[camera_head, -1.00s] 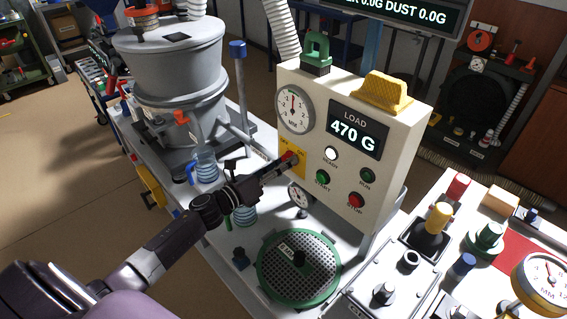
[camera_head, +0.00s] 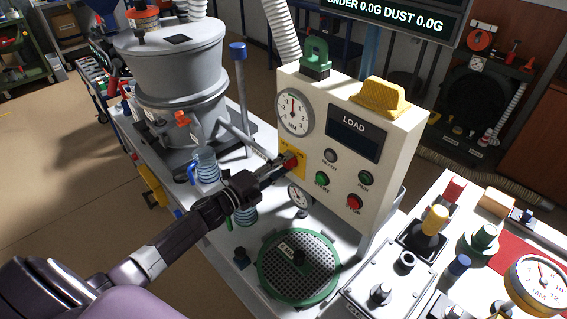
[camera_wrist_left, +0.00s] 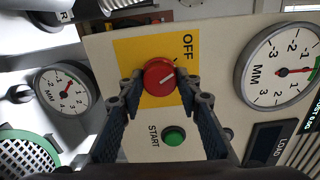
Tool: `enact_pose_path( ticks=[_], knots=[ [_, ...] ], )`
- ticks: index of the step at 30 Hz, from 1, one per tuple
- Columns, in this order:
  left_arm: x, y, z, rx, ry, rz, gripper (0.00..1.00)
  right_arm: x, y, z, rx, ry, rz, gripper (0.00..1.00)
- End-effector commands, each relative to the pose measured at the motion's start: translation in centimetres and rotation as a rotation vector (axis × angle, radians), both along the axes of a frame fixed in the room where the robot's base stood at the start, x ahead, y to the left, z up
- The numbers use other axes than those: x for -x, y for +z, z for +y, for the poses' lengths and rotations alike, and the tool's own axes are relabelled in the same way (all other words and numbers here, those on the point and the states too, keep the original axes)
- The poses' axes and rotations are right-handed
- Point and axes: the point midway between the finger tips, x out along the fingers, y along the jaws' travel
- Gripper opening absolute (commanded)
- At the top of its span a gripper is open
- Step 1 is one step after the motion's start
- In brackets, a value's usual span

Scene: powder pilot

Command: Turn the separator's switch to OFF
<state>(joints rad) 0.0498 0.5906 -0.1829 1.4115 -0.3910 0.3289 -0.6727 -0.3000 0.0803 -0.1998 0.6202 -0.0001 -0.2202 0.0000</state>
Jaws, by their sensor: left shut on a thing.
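The separator's control box (camera_head: 350,150) is cream and stands upright on the bench. Its red round switch (camera_wrist_left: 158,78) sits on a yellow plate (camera_wrist_left: 128,56), with OFF printed beside it. The white mark on the switch slants towards the OFF side. My left gripper (camera_wrist_left: 156,84) is shut on the switch, one finger on each side. In the head view the left gripper (camera_head: 284,166) reaches the switch (camera_head: 292,160) from the left and hides part of it. The LOAD display (camera_head: 353,135) shows no number, and the lamp under it is dark. My right gripper is not in view.
A green START button (camera_wrist_left: 174,136) lies close to the fingers. A small dial gauge (camera_head: 299,195) is just below. A green-rimmed sieve (camera_head: 300,268) lies in front. The grey separator drum (camera_head: 172,70) stands behind.

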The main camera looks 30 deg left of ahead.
Motion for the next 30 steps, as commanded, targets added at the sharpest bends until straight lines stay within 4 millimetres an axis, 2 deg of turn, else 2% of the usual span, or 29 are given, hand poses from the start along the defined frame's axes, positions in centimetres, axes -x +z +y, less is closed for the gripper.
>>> enact_pose_path(
  ticks=[12, 28, 29, 30],
  knots=[
    [-0.01, -0.04, 0.09, 0.164, 0.002, 0.059, 0.07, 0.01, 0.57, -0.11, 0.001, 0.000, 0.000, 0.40],
    [0.00, -0.11, 0.06, 0.184, 0.002, 0.066, 0.07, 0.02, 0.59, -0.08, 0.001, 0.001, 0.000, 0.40],
    [0.01, -0.11, 0.06, 0.184, 0.002, 0.066, 0.35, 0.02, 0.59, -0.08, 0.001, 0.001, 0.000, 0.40],
    [0.00, -0.10, 0.06, 0.184, 0.002, 0.066, 0.39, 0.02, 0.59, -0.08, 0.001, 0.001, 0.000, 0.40]
  ],
)
